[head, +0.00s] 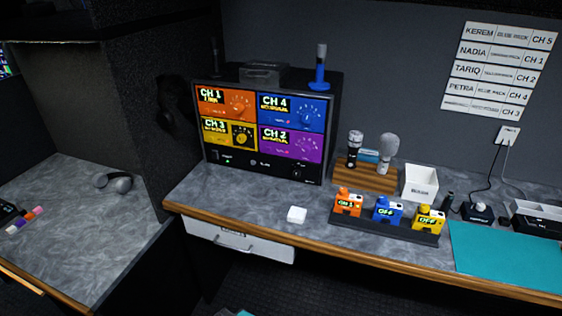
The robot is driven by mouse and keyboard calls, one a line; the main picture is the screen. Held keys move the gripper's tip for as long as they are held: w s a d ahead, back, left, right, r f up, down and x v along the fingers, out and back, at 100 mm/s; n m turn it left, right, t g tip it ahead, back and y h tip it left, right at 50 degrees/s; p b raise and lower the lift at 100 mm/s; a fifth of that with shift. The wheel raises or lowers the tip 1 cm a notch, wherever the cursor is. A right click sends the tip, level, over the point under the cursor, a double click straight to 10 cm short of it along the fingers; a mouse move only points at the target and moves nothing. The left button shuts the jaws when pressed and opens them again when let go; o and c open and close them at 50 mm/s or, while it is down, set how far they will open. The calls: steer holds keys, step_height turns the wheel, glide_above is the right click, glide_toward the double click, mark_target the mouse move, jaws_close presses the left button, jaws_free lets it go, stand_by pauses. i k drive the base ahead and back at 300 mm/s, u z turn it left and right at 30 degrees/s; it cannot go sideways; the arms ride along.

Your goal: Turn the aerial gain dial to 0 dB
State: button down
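A black rack unit (264,132) stands on the grey bench, with orange, blue, yellow and purple channel panels. Each panel carries a dial: the orange CH 1 dial (240,104), the blue CH 4 dial (307,112), the yellow CH 3 dial (242,136) and the purple CH 2 dial (301,145). Along the black strip below are a green light (228,161), a small round control (253,162) and a dark knob (297,174) at the right. I cannot tell which is the aerial gain dial; the small labels and settings are unreadable. My gripper is not in view.
Blue (320,68) and dark (215,58) antennas rise above the rack. A white block (297,214), a tray of coloured packs (385,229), a microphone stand (364,178) and a white box (420,183) occupy the bench. The bench in front of the rack is mostly clear.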

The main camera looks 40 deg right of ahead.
mark_target(297, 173)
steer(key=z, duration=0.9)
steer(key=k, duration=1)
steer(key=i, duration=0.9)
steer(key=z, duration=0.05)
